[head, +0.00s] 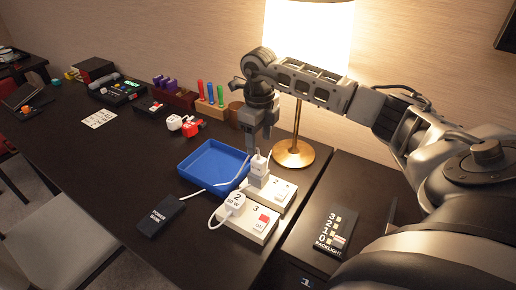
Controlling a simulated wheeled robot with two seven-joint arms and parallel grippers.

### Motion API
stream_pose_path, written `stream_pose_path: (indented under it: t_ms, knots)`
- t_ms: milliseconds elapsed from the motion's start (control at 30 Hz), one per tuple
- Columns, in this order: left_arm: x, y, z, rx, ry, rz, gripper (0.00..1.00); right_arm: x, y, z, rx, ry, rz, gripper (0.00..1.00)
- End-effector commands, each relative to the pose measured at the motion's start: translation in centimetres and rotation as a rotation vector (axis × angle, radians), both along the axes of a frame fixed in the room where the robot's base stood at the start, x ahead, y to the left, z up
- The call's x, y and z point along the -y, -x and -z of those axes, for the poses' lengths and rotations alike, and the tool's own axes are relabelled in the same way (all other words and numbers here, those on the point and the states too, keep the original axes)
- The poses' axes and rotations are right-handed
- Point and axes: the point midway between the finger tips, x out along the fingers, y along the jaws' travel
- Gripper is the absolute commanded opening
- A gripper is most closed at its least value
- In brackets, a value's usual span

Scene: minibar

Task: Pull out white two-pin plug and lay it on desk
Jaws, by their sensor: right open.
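A small white plug (259,164) stands upright in the rear white socket block (276,197), with a grey piece below it. A second, larger white plug (235,200) marked 2 sits on the front white socket block (256,232), its white cable curling to the left. I cannot tell the pin count of either plug. My right gripper (260,151) points down from above, open, with its fingertips at the top of the rear plug. Whether the fingers touch that plug is too small to tell. My left gripper is not in view.
A blue tray (213,169) and a black power bank (161,216) lie left of the socket blocks. A lamp (294,153) stands close behind. A backlight slider panel (330,233) is at the right. The dark desk (110,170) has free room at the left front.

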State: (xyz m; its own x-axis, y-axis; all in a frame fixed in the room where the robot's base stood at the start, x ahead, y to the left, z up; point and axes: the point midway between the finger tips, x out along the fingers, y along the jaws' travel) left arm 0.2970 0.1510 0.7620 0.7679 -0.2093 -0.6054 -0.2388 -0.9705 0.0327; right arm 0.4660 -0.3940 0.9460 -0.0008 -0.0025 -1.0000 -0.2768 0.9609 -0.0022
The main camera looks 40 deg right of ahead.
Motion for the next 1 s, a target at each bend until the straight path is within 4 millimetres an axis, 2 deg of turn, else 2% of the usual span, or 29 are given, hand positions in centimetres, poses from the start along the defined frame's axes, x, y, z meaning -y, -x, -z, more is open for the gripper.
stream_pose_path:
  t_ms: [167,467,600,800,1000]
  knots:
    - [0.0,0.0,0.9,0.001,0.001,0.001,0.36,-0.1,0.0,1.4,0.0,-0.002,-0.001,0.56]
    - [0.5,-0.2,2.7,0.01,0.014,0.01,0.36,-0.1,0.0,5.8,0.0,-0.003,-0.002,0.56]
    - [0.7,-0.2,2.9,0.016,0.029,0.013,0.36,-0.1,0.0,7.4,0.0,-0.002,-0.001,0.56]
    - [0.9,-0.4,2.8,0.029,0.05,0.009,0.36,-0.1,0.0,8.8,0.001,-0.002,-0.001,0.56]
    - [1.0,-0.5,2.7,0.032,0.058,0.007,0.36,-0.1,0.0,9.1,0.0,-0.002,-0.001,0.56]
